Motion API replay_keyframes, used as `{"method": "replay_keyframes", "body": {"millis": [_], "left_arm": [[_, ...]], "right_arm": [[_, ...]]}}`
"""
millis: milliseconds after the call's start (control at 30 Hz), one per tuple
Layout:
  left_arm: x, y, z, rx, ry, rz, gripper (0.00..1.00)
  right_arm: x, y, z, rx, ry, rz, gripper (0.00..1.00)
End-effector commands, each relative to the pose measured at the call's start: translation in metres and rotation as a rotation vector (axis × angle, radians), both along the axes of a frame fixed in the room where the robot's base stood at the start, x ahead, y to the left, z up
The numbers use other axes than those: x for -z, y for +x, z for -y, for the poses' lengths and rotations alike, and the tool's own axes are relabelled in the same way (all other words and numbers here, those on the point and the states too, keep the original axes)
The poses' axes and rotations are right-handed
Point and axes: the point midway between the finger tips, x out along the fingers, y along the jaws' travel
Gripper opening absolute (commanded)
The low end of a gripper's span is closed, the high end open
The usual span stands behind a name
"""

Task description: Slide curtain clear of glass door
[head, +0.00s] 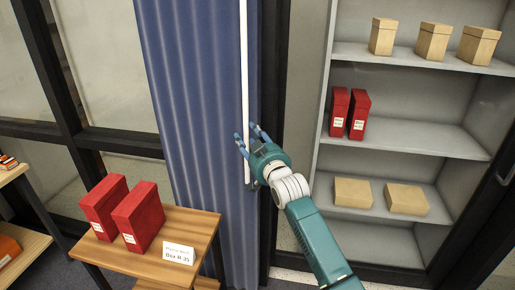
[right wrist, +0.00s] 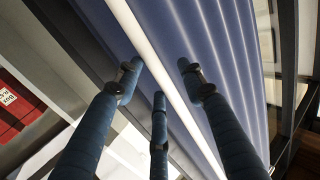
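The blue curtain (head: 190,90) hangs in vertical folds left of the shelf unit. A thin white rod (head: 244,60) hangs upright along its right edge. My right gripper (head: 248,138) is at the rod's lower part, with its blue fingers spread. In the right wrist view, the fingers (right wrist: 160,82) are apart, and the white rod (right wrist: 150,55) runs between them in front of the curtain (right wrist: 205,50). I cannot tell whether any finger touches the rod. The glazed front (head: 400,165) with a dark frame at right shows shelves and is clear of curtain. My left gripper is out of view.
A wooden table (head: 195,225) at lower left holds two red boxes (head: 138,215) and a white label card (head: 178,253), close to the curtain. Dark-framed panes (head: 100,60) lie left of the curtain. The shelves hold red boxes (head: 348,112) and tan boxes (head: 433,42).

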Motion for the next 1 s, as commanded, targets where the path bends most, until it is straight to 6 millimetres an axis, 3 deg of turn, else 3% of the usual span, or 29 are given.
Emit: {"method": "replay_keyframes", "body": {"millis": [300, 500, 1000], "left_arm": [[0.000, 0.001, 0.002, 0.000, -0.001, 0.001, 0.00], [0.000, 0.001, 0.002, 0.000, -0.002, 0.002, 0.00], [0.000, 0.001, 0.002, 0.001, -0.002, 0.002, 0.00]], "right_arm": [[-0.001, -0.057, 0.018, 0.000, 0.000, 0.002, 0.39], [-0.001, -0.079, 0.025, 0.000, 0.000, 0.003, 0.39], [0.005, -0.084, 0.027, 0.002, -0.003, -0.007, 0.39]]}}
